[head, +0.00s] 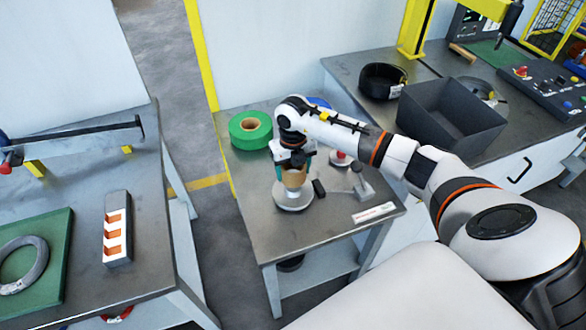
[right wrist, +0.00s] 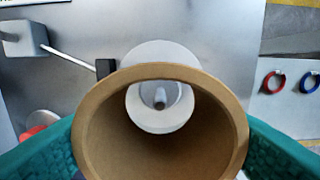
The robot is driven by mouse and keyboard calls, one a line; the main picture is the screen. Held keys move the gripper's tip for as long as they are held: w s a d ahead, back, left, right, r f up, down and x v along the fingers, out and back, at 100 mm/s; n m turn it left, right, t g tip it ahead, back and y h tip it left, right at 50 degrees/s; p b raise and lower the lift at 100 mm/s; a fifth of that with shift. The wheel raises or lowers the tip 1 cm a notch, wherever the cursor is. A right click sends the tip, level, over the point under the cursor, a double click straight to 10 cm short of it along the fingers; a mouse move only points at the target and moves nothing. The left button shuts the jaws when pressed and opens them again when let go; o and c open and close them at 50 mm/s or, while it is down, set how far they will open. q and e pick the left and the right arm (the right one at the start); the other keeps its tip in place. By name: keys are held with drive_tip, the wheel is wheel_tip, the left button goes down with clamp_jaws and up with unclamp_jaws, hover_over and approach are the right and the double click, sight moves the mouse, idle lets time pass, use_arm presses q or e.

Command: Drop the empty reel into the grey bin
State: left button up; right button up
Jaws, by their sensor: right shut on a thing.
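The empty reel, a brown cardboard tube (head: 294,178), is held in my right gripper (head: 293,170). In the right wrist view, teal fingers press on both sides of the tube (right wrist: 160,73). A white disc with a short central post (right wrist: 160,115) shows beyond and through the tube. In the head view this round base (head: 294,200) is directly below the reel; the exact gap is hard to tell. The open, empty-looking grey bin (head: 450,112) stands on the right bench, apart from the reel. My left gripper is not in view.
The small table (head: 270,235) also holds a green tape roll (head: 250,130) and a grey-handled device (head: 360,185). A black coil (head: 382,80) sits left of the bin and a control panel (head: 545,90) to its right. A left bench (head: 150,240) stands across a gap.

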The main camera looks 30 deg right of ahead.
drive_tip(key=shift+r+p, duration=1.2)
drive_tip(key=shift+r, duration=0.6)
